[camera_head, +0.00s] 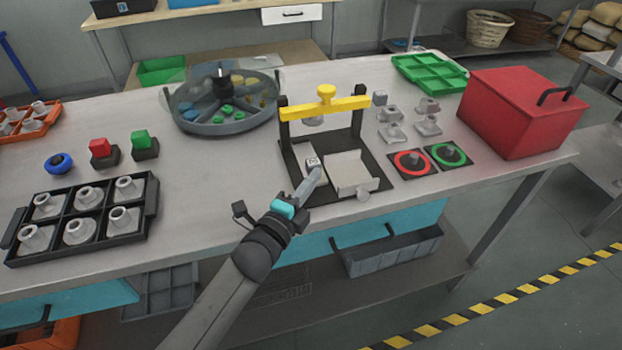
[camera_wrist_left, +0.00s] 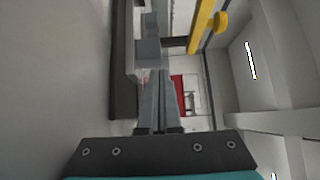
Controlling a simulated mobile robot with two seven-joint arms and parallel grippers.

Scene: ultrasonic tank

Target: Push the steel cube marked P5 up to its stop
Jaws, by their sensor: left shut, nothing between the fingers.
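The small steel cube (camera_head: 312,161) sits on the left part of a black fixture plate (camera_head: 290,156), under a yellow crossbar (camera_head: 326,108). Dark marks show on its top, but I cannot read them. My left gripper (camera_head: 317,176) is shut and empty, its tips at the cube's near side. In the left wrist view the shut fingers (camera_wrist_left: 158,105) point at a grey block (camera_wrist_left: 148,53), which looks like the cube. I cannot tell whether they touch. Another grey piece (camera_wrist_left: 151,24) shows beyond it; I cannot tell whether it is the stop. My right gripper is out of view.
A pale angled block (camera_head: 352,172) stands right of the cube. Red (camera_head: 410,162) and green (camera_head: 448,154) ring pads and a red box (camera_head: 520,112) are farther right. A round divided tray (camera_head: 226,104) stands behind left, a black part tray (camera_head: 80,218) at left. Bench before it is clear.

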